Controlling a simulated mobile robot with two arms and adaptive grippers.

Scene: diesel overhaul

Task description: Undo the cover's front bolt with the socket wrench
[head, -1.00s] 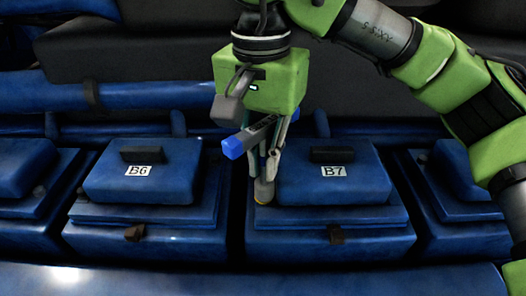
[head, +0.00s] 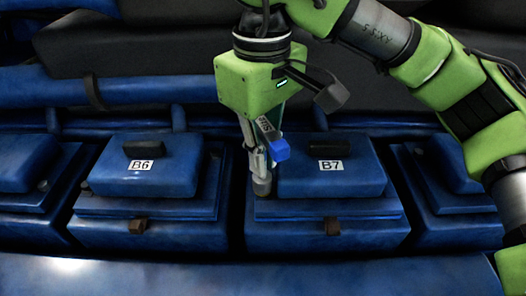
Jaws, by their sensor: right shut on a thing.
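The blue cover labelled B7 (head: 308,180) sits on its blue base in the middle of the head view. My right gripper (head: 258,150) points down at the cover's left edge. It is shut on the socket wrench (head: 262,185), a grey tool with a blue end that now sticks out to the right. The wrench stands about upright, its lower end down at the left edge of the B7 cover. The bolt under it is hidden, so I cannot tell how far the socket sits over it. My left gripper is not in view.
A similar blue cover labelled B6 (head: 138,178) stands to the left, with a dark gap between it and B7. Blue pipes run behind the covers. A blue ledge (head: 240,275) lies in front.

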